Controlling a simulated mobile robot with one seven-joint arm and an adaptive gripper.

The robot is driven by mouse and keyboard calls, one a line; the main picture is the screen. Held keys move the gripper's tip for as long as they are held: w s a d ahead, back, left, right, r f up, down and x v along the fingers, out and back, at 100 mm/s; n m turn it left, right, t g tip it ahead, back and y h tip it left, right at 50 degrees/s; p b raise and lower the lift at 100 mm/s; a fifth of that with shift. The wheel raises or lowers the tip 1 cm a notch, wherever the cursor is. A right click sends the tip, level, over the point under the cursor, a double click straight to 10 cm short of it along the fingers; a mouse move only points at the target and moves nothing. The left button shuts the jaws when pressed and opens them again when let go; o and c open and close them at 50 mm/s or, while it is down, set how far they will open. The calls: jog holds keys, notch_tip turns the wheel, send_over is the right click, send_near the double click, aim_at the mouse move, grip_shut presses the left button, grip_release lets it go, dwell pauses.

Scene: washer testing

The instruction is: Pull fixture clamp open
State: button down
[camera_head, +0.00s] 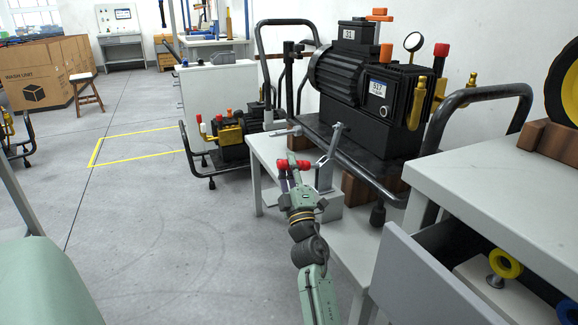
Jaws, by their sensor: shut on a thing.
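The fixture clamp (329,147) is a grey metal linkage on a grey block fixture, standing on a small light table (262,156) near the middle of the view. Its upper arm reaches up and left. A red handle (303,165) sticks out at its lower left. My gripper (290,169) is at the end of my green and grey arm, reaching up from the lower middle. It is shut on the red handle. The fingertips are small here, and their exact contact is partly hidden.
A large black pump unit (358,82) on a tubular frame stands right behind the clamp. A smaller pump (235,135) is behind left. A grey bench with an open drawer (425,270) is at the right. Open floor (150,220) lies to the left.

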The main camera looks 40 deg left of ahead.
jog(key=c, duration=1.3)
grip_release()
jog(key=shift+c, duration=0.2)
notch_tip(320, 180, up, 10)
